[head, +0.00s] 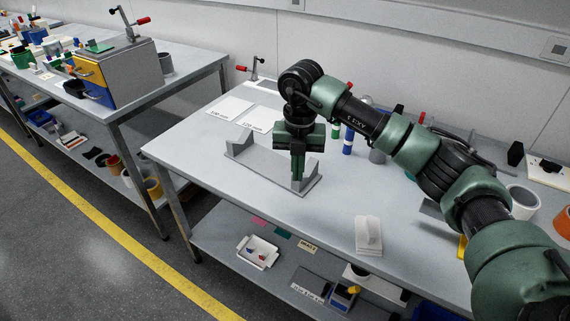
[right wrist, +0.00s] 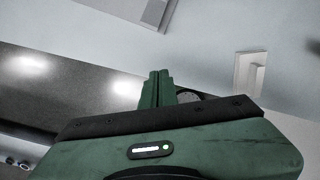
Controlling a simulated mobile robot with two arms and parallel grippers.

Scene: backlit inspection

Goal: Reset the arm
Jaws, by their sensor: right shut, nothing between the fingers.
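My right arm comes in from the right in the head view, green and black. Its gripper (head: 297,176) points down over the grey fixture (head: 250,161) on the table, close to the fixture's near right end. The fingers are together with nothing between them. The right wrist view shows the same shut fingers (right wrist: 157,88) above the green gripper body, with the floor on the left and the tabletop around. I cannot tell whether the fingertips touch the fixture. My left gripper is not in view.
The table (head: 200,146) holds two white sheets (head: 229,108), a red-handled clamp (head: 254,70), bottles behind my arm and a white block (head: 368,235) near the front edge. It also shows in the right wrist view (right wrist: 250,74). A lower shelf carries a white tray (head: 257,252).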

